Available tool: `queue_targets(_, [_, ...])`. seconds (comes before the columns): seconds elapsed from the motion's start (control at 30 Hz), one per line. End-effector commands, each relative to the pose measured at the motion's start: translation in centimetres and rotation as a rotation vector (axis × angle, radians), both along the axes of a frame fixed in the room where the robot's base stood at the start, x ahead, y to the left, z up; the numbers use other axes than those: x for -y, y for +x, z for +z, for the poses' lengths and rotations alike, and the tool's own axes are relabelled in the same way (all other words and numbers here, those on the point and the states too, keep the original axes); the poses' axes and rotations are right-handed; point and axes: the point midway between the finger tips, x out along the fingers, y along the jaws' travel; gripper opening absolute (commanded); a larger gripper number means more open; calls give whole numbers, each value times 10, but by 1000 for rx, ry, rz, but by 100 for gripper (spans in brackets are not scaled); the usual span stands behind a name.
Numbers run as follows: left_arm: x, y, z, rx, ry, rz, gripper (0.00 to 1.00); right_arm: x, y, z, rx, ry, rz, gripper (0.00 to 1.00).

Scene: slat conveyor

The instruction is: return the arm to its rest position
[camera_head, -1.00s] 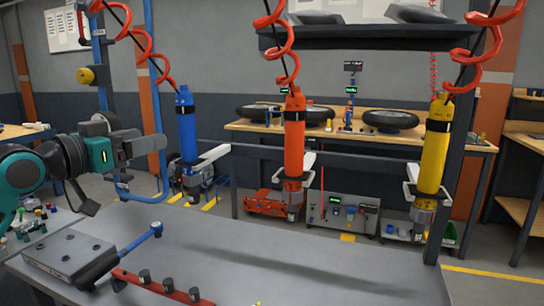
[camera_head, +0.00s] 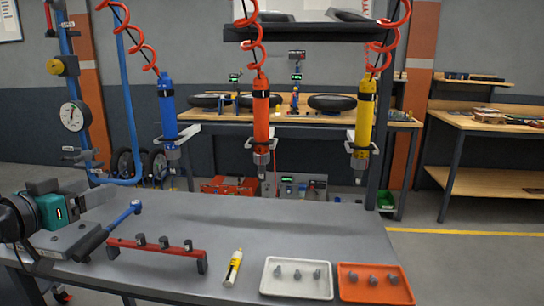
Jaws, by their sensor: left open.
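My left gripper (camera_head: 72,222), with a teal and dark body, is at the left edge of the camera_head view. Its jaws are apart and I see nothing held between them. It is over or in front of the left end of the grey workbench (camera_head: 300,220), near a grey block (camera_head: 62,240) and a blue-headed wrench-like tool (camera_head: 122,216). I cannot tell whether it touches them. Most of the left arm is cut off by the frame edge. My right gripper is not in view.
A red rack (camera_head: 155,248) with dark sockets, a yellow-white tube (camera_head: 233,268), a white tray (camera_head: 297,292) and an orange tray (camera_head: 375,297) line the bench front. Blue (camera_head: 167,115), orange (camera_head: 261,115) and yellow (camera_head: 364,125) tools hang above. The bench middle is clear.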

Motion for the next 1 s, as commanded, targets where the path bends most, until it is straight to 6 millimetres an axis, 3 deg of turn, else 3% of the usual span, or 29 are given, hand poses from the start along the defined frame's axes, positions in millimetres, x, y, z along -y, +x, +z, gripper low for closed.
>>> queue_targets(0.03, [7, -1, -40, -46, -5, 11, 73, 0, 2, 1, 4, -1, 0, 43])
queue_targets(0.17, [29, -15, -132, -142, 13, 39, 73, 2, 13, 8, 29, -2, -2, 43])
queue_targets(0.27, [52, -40, -201, -217, 33, 52, 73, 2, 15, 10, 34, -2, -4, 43])
queue_targets(0.4, [95, -90, -286, -314, 68, 52, 73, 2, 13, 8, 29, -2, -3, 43])
queue_targets(0.5, [128, -132, -331, -373, 92, 42, 73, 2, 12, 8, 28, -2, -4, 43])
queue_targets(0.6, [158, -169, -360, -414, 113, 28, 73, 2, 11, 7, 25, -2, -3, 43])
queue_targets(0.7, [179, -195, -376, -439, 130, 15, 73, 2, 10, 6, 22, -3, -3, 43])
queue_targets(0.83, [193, -211, -384, -452, 141, 5, 73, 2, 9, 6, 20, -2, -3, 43])
queue_targets(1.0, [194, -212, -384, -452, 141, 5, 73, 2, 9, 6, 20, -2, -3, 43])
